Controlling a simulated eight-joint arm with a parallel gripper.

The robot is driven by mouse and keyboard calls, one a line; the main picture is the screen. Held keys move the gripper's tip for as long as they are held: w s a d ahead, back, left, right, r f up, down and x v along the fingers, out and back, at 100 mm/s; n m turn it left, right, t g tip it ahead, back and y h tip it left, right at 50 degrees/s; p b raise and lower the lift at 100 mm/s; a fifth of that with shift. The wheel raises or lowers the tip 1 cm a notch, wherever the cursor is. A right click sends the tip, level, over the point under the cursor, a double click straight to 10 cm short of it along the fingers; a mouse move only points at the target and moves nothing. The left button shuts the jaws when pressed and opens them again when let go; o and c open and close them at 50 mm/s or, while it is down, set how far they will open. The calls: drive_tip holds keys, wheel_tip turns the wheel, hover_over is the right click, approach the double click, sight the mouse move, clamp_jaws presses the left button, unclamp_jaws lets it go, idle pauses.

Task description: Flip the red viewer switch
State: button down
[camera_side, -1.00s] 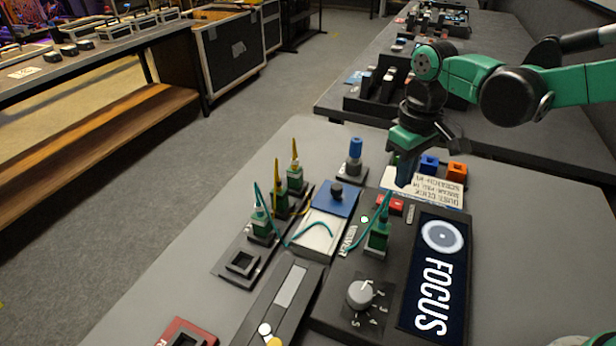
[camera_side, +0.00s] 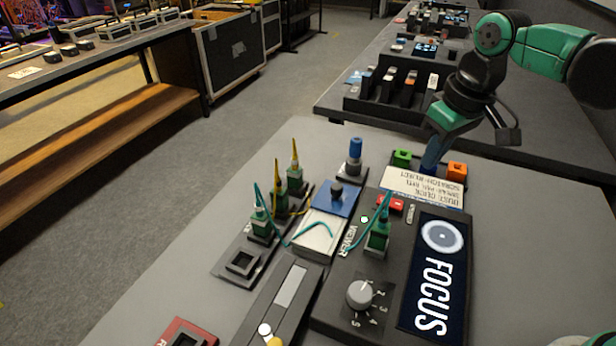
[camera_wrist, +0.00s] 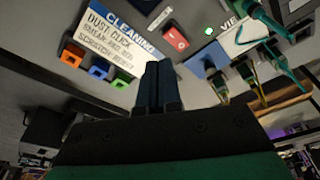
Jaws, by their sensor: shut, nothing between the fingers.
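The red viewer switch (camera_side: 390,203) is a small red rocker on the dark console (camera_side: 333,312), beyond the green connector (camera_side: 378,238). It also shows in the wrist view (camera_wrist: 174,38), above and right of the fingertips. My gripper (camera_side: 430,163) is shut and empty. Its blue fingers point down near the white label card, behind and to the right of the switch, apart from it. In the wrist view the shut fingertips (camera_wrist: 158,68) lie beside the card's edge. The switch's exact tilt is too small to tell.
The white card (camera_side: 422,187) lies behind the console, with a green block (camera_side: 402,158) and an orange block (camera_side: 457,170) beyond. A FOCUS screen (camera_side: 434,277), a dial (camera_side: 360,294) and a blue-topped post (camera_side: 355,155) stand nearby. Bare table lies at the right.

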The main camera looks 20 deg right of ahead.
drive_tip(key=s+d+m+t, duration=0.2)
drive_tip(key=s+d+t, duration=0.1)
drive_tip(key=s+t, duration=0.2)
drive_tip(key=shift+d+f, duration=0.2)
drive_tip(key=shift+d, duration=0.05)
drive_tip(key=w+a+r+n+g, duration=0.2)
drive_tip(key=w+a+n+g, duration=0.1)
drive_tip(key=n, duration=1)
drive_tip(key=w+a+r+n+g, duration=0.3)
drive_tip(key=w+a+n+g, duration=0.1)
drive_tip(key=n, duration=1)
drive_tip(key=shift+w+r, duration=0.35)
drive_tip(key=shift+w, duration=0.55)
drive_tip(key=shift+a+f, duration=0.1)
